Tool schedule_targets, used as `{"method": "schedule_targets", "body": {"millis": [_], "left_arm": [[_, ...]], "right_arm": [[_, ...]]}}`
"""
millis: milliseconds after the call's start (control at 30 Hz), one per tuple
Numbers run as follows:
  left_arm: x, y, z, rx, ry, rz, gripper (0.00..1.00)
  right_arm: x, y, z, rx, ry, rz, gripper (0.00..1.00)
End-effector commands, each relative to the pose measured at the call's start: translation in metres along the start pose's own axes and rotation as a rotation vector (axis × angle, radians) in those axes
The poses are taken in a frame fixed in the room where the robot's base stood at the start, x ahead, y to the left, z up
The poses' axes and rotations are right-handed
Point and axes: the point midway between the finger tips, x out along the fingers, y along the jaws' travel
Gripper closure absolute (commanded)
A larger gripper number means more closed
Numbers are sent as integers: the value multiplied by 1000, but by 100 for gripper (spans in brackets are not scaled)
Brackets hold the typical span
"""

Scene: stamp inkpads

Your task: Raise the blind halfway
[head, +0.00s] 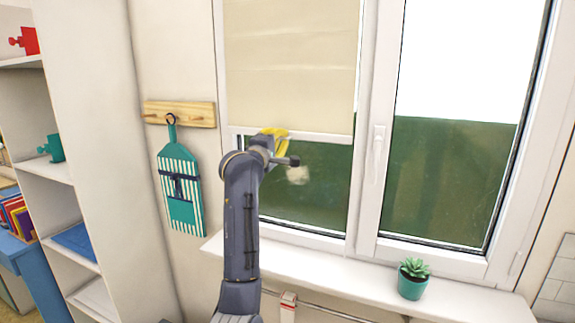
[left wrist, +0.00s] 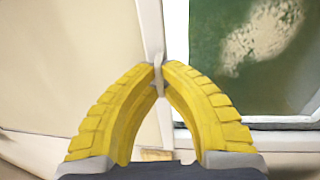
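The cream blind (head: 290,65) covers the upper part of the left window pane, with its white bottom bar (head: 325,136) about halfway down. Green shows through the glass below it. My left gripper (head: 275,134) is at the left part of this bar, its yellow fingers partly hidden by my wrist. In the left wrist view the blind (left wrist: 65,65) is on the left, and the yellow fingertips (left wrist: 160,68) close on a small white pull tab (left wrist: 157,62) at the bar's edge. My right gripper is not in view.
A window handle (head: 376,152) is on the frame right of the blind. A potted succulent (head: 412,280) stands on the sill (head: 350,275). A striped teal apron-like item (head: 180,195) hangs from a wooden peg rack (head: 180,113). A white shelf (head: 95,150) stands at left.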

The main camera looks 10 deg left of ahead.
Motion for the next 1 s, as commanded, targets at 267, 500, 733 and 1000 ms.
{"method": "schedule_targets", "body": {"millis": [267, 500, 733, 1000], "left_arm": [[6, 41, 0, 0, -1, 1, 100], [7, 50, 0, 1, 0, 0, 100], [7, 50, 0, 1, 0, -1, 100], [7, 49, 0, 0, 0, -1, 73]], "right_arm": [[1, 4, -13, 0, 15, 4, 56], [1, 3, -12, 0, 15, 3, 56], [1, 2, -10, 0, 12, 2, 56], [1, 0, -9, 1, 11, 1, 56]]}}
